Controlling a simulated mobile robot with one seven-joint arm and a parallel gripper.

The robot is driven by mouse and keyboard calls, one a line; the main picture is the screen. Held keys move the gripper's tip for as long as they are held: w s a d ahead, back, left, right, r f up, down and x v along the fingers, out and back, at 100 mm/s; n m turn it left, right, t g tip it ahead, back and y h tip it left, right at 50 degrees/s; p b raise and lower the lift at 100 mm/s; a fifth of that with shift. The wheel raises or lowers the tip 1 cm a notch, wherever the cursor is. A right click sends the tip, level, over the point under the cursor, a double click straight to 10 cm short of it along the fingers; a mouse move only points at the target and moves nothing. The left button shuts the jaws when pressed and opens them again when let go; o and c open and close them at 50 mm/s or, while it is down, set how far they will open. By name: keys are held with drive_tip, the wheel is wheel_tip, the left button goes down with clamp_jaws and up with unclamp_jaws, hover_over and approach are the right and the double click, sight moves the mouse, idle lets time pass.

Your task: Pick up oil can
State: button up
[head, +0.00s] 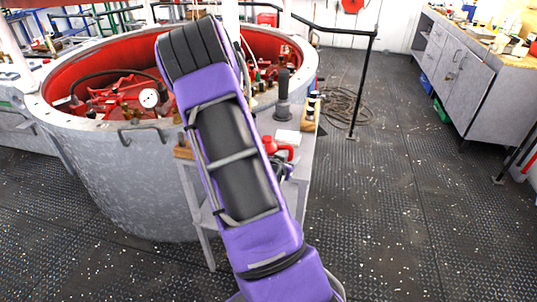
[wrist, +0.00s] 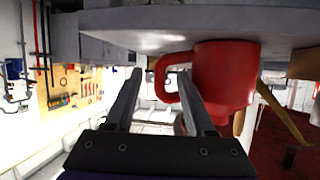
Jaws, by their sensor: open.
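A red vessel (wrist: 225,75) with a round body and a loop handle shows in the wrist view, which looks upside down. It appears to be the oil can, though its shape is mug-like. It stands on a grey surface (wrist: 130,20). My gripper (wrist: 160,72) is open and empty, with its fingers pointing at the handle. The right finger overlaps the handle and the body's edge; contact cannot be told. In the head view the red vessel (head: 283,150) is on a small grey table (head: 302,170), partly hidden by my purple arm, which also hides most of my gripper.
A dark upright canister (head: 283,97) and small bottles (head: 312,106) stand behind the red vessel. A large round metal tank (head: 120,180) with red machinery is at left. A cabinet bench (head: 460,75) stands at right. The deck between table and bench is mostly clear.

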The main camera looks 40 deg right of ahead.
drive_tip(key=b+x, duration=0.1)
drive_tip(key=x, duration=0.5)
clamp_jaws()
idle(1.4)
